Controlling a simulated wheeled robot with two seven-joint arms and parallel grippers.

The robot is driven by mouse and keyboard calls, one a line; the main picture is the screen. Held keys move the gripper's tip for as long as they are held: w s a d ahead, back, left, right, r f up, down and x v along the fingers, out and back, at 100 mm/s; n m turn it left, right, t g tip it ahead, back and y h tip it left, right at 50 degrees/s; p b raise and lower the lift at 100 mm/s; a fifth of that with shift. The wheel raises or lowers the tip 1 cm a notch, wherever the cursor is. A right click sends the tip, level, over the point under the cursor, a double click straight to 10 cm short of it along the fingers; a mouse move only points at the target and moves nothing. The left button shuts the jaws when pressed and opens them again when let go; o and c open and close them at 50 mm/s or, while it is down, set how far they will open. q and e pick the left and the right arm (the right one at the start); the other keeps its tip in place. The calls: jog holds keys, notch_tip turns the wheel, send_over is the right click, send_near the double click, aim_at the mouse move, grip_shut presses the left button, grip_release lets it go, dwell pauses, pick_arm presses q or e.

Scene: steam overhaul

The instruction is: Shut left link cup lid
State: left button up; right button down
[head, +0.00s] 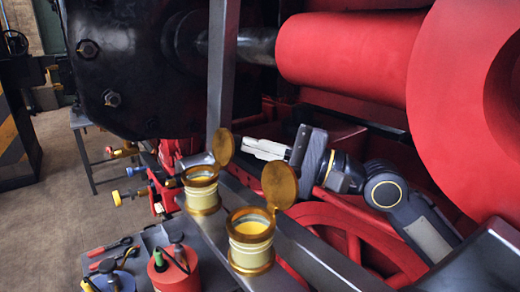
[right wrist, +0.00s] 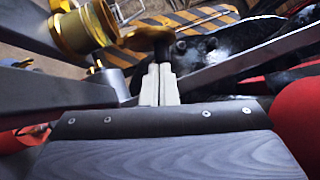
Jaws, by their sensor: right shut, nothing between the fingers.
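The left link cup (head: 202,198) is a pale cup with brass rims on the grey rod, with yellow inside its open mouth. Its round brass lid (head: 223,147) stands raised on the right side of the mouth. The cup (right wrist: 78,32) and the lid (right wrist: 142,40) also show in the right wrist view. My right gripper (head: 246,148) is shut and empty, just right of the raised lid, its fingers pointing left at it. In the right wrist view the fingertips (right wrist: 158,70) come close below the lid; I cannot tell whether they touch. My left gripper is out of view.
A second cup (head: 250,250) stands nearer on the rod, its brass lid (head: 280,186) also raised. A grey upright bar (head: 222,70) rises behind the left cup. Red wheel spokes (head: 352,243) lie below my right arm. A red can (head: 175,272) stands at the lower left.

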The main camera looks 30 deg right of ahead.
aim_at(221, 133)
jog(key=shift+r, duration=0.15)
jog(key=shift+a+r+n+g+h, duration=0.2)
jog(key=shift+r+n+g+h, duration=0.15)
jog(key=shift+n, duration=0.2)
jog(key=shift+a+r+n+g+h, duration=0.15)
jog(key=shift+a+r+n+g, duration=0.1)
jog(key=shift+n+g, duration=0.25)
jog(key=shift+a+r+n+b, duration=0.25)
jog(key=shift+n+b, duration=0.05)
jog(key=shift+n, duration=0.25)
jog(key=shift+s+a+r+b, duration=0.1)
jog(key=shift+a+r+b, duration=0.25)
jog(key=shift+a+b, duration=0.45)
jog(key=shift+s+a+r+b, duration=0.1)
jog(key=shift+a+r+b, duration=0.3)
jog(key=shift+a+b, duration=0.4)
jog(key=shift+s+a+r+b, duration=0.1)
jog(key=shift+a+r+b, duration=0.25)
jog(key=shift+a+b, duration=0.45)
jog(key=shift+a, duration=0.3)
